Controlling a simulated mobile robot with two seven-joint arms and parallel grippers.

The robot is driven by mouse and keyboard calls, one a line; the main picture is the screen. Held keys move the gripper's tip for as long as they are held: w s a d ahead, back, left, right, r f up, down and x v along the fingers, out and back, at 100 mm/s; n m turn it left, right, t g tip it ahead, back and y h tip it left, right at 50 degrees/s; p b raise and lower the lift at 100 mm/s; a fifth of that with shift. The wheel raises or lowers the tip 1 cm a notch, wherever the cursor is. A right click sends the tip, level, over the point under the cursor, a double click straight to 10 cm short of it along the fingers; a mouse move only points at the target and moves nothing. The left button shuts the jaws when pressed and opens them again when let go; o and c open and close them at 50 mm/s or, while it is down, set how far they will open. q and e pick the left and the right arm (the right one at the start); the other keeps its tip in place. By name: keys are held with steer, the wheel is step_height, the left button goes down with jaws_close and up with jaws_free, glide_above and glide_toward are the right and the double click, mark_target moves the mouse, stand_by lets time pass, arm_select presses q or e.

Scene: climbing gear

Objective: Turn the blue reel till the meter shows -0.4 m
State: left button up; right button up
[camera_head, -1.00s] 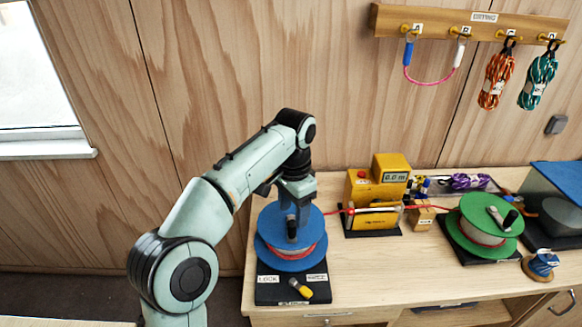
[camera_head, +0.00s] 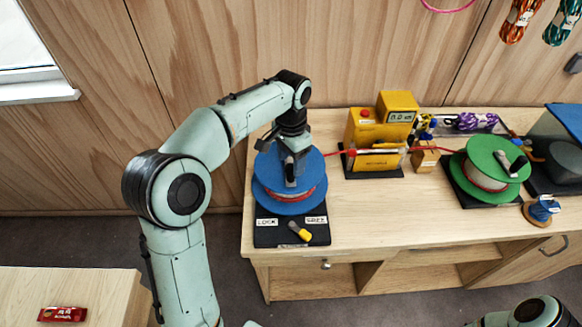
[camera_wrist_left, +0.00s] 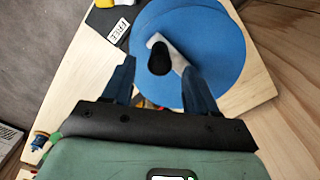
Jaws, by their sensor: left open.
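The blue reel (camera_head: 268,172) sits on a black base at the left of the bench, with a red rope on it. Its crank has a black knob (camera_wrist_left: 159,58), which stands between the parted fingers of my left gripper (camera_wrist_left: 160,82). That gripper (camera_head: 290,165) is open over the reel, and no grip on the knob shows. The yellow meter (camera_head: 397,105) has a small display that seems to read 0.0 m. A yellow-ended lever (camera_head: 302,233) lies on the base below the LOCK and FREE labels, its yellow end toward the FREE side. My right gripper is out of view.
A red rope runs from the blue reel through the yellow meter unit (camera_head: 375,158) to the green reel (camera_head: 480,163). A small blue spool (camera_head: 542,209) stands at the front right. The bench front between the reels is clear. A red packet (camera_head: 62,314) lies on another table.

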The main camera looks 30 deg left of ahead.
mark_target(290, 167)
arm_select(q)
steer(key=f, duration=0.3)
steer(key=shift+s+f, duration=0.2)
steer(key=shift+w+f, duration=0.15)
steer(key=shift+f, duration=0.1)
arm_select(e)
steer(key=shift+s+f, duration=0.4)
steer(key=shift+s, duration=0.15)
